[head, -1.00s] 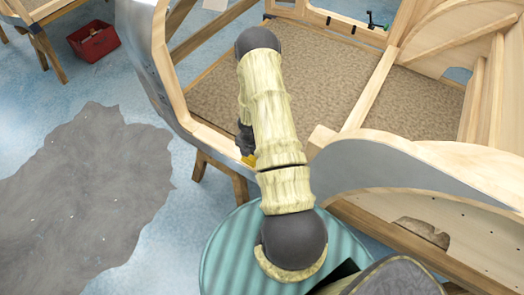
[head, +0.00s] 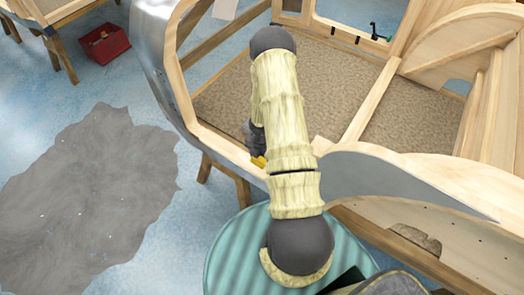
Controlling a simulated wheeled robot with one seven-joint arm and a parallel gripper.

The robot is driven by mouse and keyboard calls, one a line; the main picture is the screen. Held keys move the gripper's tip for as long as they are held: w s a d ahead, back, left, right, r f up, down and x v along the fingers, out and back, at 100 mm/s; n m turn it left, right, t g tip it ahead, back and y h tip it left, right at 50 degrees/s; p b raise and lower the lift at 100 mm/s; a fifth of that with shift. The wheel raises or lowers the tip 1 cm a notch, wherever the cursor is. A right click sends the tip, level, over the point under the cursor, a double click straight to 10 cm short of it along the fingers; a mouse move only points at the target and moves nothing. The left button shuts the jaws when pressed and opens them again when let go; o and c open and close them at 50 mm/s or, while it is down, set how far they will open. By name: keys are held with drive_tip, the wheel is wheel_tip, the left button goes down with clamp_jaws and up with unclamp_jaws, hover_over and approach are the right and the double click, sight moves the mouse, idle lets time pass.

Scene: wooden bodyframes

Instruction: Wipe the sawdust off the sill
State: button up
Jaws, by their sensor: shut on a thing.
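The sill (head: 222,147) is the pale wooden lower rail of the bodyframe's opening, running from the left toward the middle. My gripper (head: 257,151) is at the sill, mostly hidden behind my own arm; only a dark part of it shows. It is shut on a small yellow thing (head: 259,162), of which only an edge shows at the sill's outer side. I cannot tell what the yellow thing is, or whether it touches the sill. I cannot make out any sawdust on the visible part of the sill.
The wooden bodyframe (head: 359,122) has a brown textured floor (head: 235,98) inside. A curved grey-edged wooden panel (head: 400,182) stands right of my arm. A grey patch (head: 85,190) lies on the blue floor at left. A red crate (head: 106,43) stands at the back left.

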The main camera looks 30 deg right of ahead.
drive_tip(key=shift+w+r+p, duration=0.1)
drive_tip(key=shift+r+p, duration=0.35)
drive_tip(key=shift+r, duration=0.3)
drive_tip(key=shift+d+r, duration=0.1)
drive_tip(key=shift+s, duration=0.2)
drive_tip(key=shift+w, duration=0.1)
drive_tip(key=shift+w+a+r+m, duration=0.15)
drive_tip(key=shift+w+a+m, duration=0.25)
drive_tip(key=shift+m, duration=0.4)
drive_tip(key=w+a+r+m+b, duration=0.1)
drive_tip(key=w+a+r+m, duration=0.1)
drive_tip(key=a+m, duration=0.5)
drive_tip(key=w+a+r+m+b, duration=0.1)
drive_tip(key=a+r+m+b, duration=0.1)
drive_tip(key=a+m, duration=0.6)
drive_tip(key=m, duration=0.6)
drive_tip(key=shift+w+r, duration=0.3)
drive_tip(key=shift+w, duration=0.05)
drive_tip(key=shift+s, duration=0.1)
